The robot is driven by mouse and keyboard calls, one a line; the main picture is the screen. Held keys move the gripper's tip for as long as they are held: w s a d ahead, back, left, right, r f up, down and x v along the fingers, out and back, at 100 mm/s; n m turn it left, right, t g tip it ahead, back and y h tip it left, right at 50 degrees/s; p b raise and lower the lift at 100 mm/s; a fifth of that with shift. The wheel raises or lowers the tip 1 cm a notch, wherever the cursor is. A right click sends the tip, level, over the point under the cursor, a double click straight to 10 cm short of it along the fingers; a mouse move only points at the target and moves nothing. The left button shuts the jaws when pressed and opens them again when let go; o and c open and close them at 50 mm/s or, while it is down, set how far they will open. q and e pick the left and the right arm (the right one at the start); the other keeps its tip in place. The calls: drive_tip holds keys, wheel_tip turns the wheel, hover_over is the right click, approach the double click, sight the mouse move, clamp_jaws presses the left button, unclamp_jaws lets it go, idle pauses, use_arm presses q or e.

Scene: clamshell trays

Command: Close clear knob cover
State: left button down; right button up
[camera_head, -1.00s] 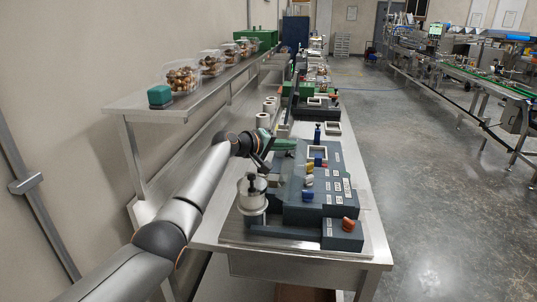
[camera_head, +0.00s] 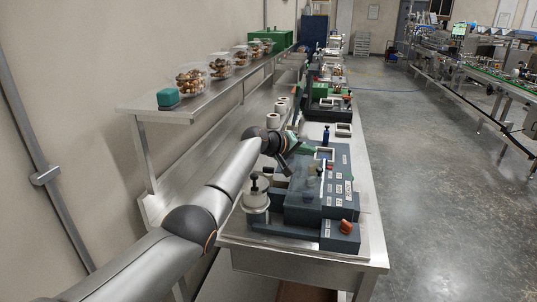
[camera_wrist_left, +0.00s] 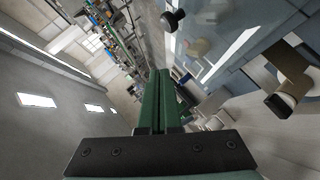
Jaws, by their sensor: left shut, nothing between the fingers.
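The blue-grey machine (camera_head: 340,208) stands on the steel table. A see-through cover (camera_head: 311,181) shows as a hazy pane over its row of knobs, with a bright edge on its right. I cannot tell its exact angle. In the left wrist view, a clear pane (camera_wrist_left: 215,38) with a black knob (camera_wrist_left: 172,19) lies beyond the fingers. My left gripper (camera_head: 299,147) reaches in from the left at the machine's far left side. Its green fingers (camera_wrist_left: 162,88) are shut and empty; contact with the cover cannot be told. My right gripper is not in view.
An orange-red knob (camera_head: 345,227) sits on the machine's near right corner. A round metal pot (camera_head: 256,199) with a black knob stands at its left. A shelf (camera_head: 190,108) with clear boxes and a teal block runs along the left wall.

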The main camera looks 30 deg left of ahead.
use_arm(q)
drive_tip(key=d+f, duration=0.1)
drive_tip(key=w+d+b, duration=0.1)
drive_tip(key=d, duration=0.1)
drive_tip(key=shift+f, duration=0.4)
drive_tip(key=shift+d+f+m+g+y, duration=0.3)
drive_tip(key=shift+d+f+y, duration=0.1)
drive_tip(key=shift+d, duration=0.1)
drive_tip(key=shift+w+d+f+b, duration=0.2)
drive_tip(key=shift+d+f+b, duration=0.2)
drive_tip(key=shift+f, duration=0.25)
drive_tip(key=shift+s+d+f, duration=0.1)
drive_tip(key=shift+d+f, duration=0.1)
